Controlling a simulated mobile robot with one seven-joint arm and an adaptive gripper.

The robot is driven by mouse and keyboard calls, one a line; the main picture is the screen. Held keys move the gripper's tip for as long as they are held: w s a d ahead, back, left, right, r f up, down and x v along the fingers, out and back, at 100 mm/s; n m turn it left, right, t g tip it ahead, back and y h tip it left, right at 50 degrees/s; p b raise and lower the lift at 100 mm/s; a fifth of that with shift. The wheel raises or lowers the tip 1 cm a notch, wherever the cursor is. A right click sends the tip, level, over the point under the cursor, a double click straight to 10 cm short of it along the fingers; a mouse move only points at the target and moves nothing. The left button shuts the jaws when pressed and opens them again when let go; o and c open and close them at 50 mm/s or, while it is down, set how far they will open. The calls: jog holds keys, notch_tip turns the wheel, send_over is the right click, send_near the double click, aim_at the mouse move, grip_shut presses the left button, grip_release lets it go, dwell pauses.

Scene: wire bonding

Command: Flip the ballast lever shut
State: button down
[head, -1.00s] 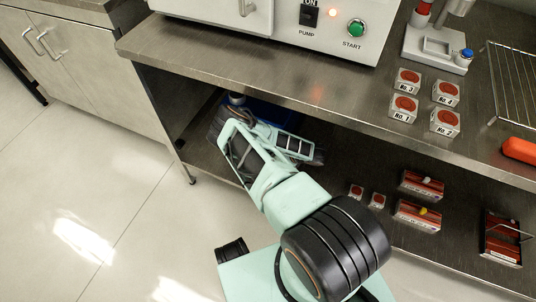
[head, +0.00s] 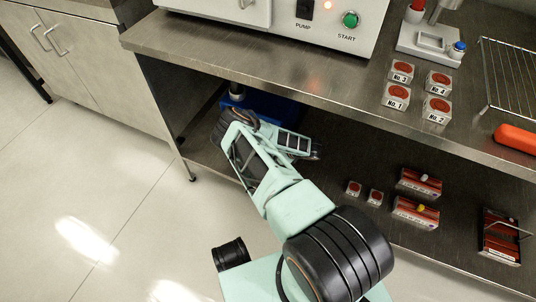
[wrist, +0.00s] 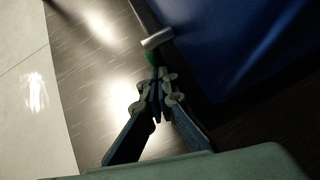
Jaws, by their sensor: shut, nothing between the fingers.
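A blue pump body (head: 268,108) stands on the lower shelf in the head view, partly hidden by my arm. In the wrist view its blue side (wrist: 235,40) fills the upper right. A short grey metal bar (wrist: 157,39) with a dark green part (wrist: 152,58) just below it sits at the pump's left edge; it looks like the ballast lever. My gripper (wrist: 156,76) is shut and empty, with its fingertips just below the green part. I cannot tell whether they touch it. The head view does not show the fingertips clearly.
The upper shelf (head: 230,66) overhangs the pump and my arm. Small boxes (head: 416,212) lie on the lower shelf to the right. A shelf leg (head: 180,150) stands left of my arm. The floor (head: 110,170) at left is clear.

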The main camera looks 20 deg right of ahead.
jog(key=shift+w+f, duration=0.15)
jog(key=shift+a+f+t+y+b, duration=0.15)
jog(key=shift+f+t+y+b, duration=0.15)
jog(key=shift+b, duration=0.05)
jog(key=shift+w+a+r, duration=0.1)
jog(key=shift+r, duration=0.05)
jog(key=shift+t, duration=0.3)
jog(key=v, duration=1.2)
jog(key=shift+d, duration=0.2)
jog(key=shift+y, duration=0.3)
